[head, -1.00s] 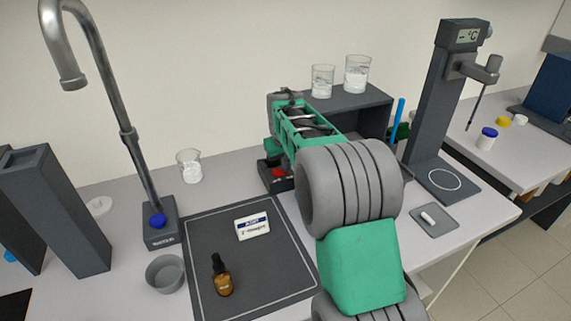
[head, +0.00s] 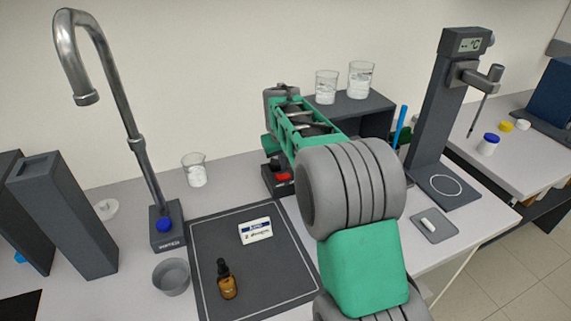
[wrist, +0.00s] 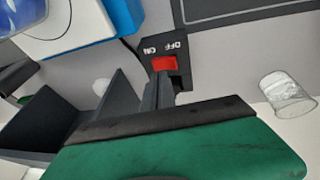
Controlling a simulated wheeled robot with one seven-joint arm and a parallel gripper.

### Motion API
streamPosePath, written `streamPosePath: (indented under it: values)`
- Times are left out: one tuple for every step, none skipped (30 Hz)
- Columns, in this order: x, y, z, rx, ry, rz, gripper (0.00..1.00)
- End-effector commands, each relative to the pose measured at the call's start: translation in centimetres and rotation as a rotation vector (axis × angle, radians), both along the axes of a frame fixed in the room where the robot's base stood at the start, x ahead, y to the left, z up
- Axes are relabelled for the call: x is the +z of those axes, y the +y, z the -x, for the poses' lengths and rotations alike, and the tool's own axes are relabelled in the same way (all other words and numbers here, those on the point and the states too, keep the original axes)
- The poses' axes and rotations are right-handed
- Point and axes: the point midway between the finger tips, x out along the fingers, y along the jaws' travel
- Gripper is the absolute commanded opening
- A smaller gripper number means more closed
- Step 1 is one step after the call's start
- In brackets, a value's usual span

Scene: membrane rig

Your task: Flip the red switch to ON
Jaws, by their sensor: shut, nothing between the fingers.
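The red switch (wrist: 164,64) sits in a dark housing (wrist: 150,46) marked OFF and ON, the lettering upside down in the wrist view. I cannot tell which side of the rocker is pressed down. In the head view the red switch (head: 284,177) shows just below my arm, on its dark box (head: 270,187). My gripper (wrist: 158,84) is shut and empty. In the wrist view its dark fingertips appear close beside the switch, at the edge of the housing; contact is not clear. In the head view my arm hides the fingertips.
A dark shelf (head: 372,120) with two beakers stands behind my arm. A glass beaker (head: 195,170) and a tall faucet (head: 125,120) stand to the left. A dark mat (head: 215,240) with a brown bottle (head: 227,281) and a labelled box (head: 255,230) lies in front.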

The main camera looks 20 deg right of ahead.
Motion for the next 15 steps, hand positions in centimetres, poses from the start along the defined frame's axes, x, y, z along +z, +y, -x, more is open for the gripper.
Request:
streamPosePath:
  values:
    - [2.2, 0.0, 0.0, 0.0, -0.003, 0.0, 0.0]
    - [2.1, -0.3, 0.3, -0.002, -0.004, 0.001, 0.0]
    - [2.9, -0.5, 0.6, -0.001, -0.005, 0.001, 0.0]
    - [3.6, -0.6, 0.8, -0.001, -0.005, 0.001, 0.0]
    - [4.3, -0.8, 1.0, -0.001, -0.005, 0.001, 0.0]
    - [5.2, -1.1, 1.3, -0.001, -0.005, 0.001, 0.0]
    - [5.9, -1.2, 1.5, -0.002, -0.004, 0.001, 0.0]
    - [6.5, -1.4, 1.7, -0.001, -0.005, 0.001, 0.0]
    - [7.3, -1.5, 2.0, -0.002, -0.003, 0.001, 0.0]
    - [7.8, -1.6, 2.2, 0.0, -0.003, 0.0, 0.0]
    - [8.3, -1.7, 2.3, 0.0, -0.002, 0.0, 0.0]
    - [8.9, -1.9, 2.5, 0.0, -0.003, 0.001, 0.0]
    - [9.2, -1.9, 2.6, 0.0, -0.002, 0.0, 0.0]
    - [9.5, -2.0, 2.7, 0.0, -0.002, 0.0, 0.0]
    - [9.8, -2.1, 2.8, 0.0, -0.001, 0.0, 0.0]
